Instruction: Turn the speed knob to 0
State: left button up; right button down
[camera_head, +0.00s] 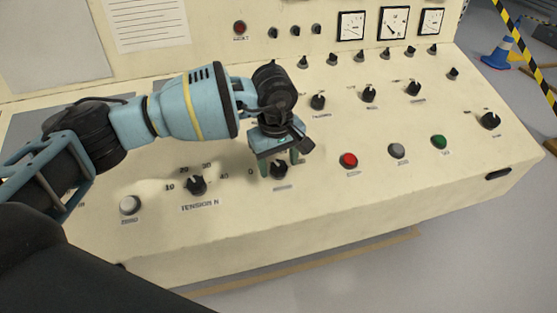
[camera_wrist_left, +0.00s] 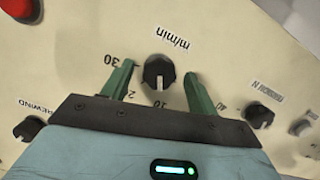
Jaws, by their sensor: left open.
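The speed knob is black with a white pointer line and sits above an "m/min" label. It shows in the wrist view (camera_wrist_left: 158,72) and, partly covered, in the head view (camera_head: 279,170). In the wrist view its pointer faces the "10" mark. A "30" shows at one side, and my gripper hides part of the scale. In the head view a "0" stands left of the knob. My left gripper (camera_head: 277,159) is open, with one green finger on each side of the knob; a gap shows between knob and fingers in the wrist view.
The tension knob (camera_head: 196,185) and a white button (camera_head: 130,205) are to the left. A red button (camera_head: 348,160), a grey button (camera_head: 397,151) and a green button (camera_head: 439,142) are to the right. More black knobs stand behind on the sloping cream panel (camera_head: 330,215).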

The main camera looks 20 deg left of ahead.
jog(key=shift+w, duration=0.2)
pick_arm(q)
jog(key=c, duration=1)
pick_arm(e)
jog(key=shift+r, duration=0.1)
pick_arm(q)
jog(key=n+t+p, duration=0.1)
jog(key=n+p, duration=0.1)
jog(key=n, duration=0.4)
jog(key=shift+r+h, duration=0.1)
jog(key=shift+h, duration=0.2)
jog(key=shift+s+n+t+p, duration=0.1)
jog(key=shift+n+t+p, duration=0.55)
jog(key=shift+n, duration=1.15)
pick_arm(e)
jog(key=shift+t, duration=0.4)
jog(key=shift+w+d+r, duration=0.1)
jog(key=shift+w+r, duration=0.25)
jog(key=shift+r, duration=0.3)
jog(key=shift+w+r, duration=0.35)
jog(key=shift+r, duration=0.35)
jog(key=shift+w+d+r, duration=0.1)
jog(key=shift+w+r, duration=0.25)
jog(key=shift+r, duration=0.4)
pick_arm(q)
jog(key=o, duration=1)
pick_arm(e)
jog(key=shift+w, duration=0.1)
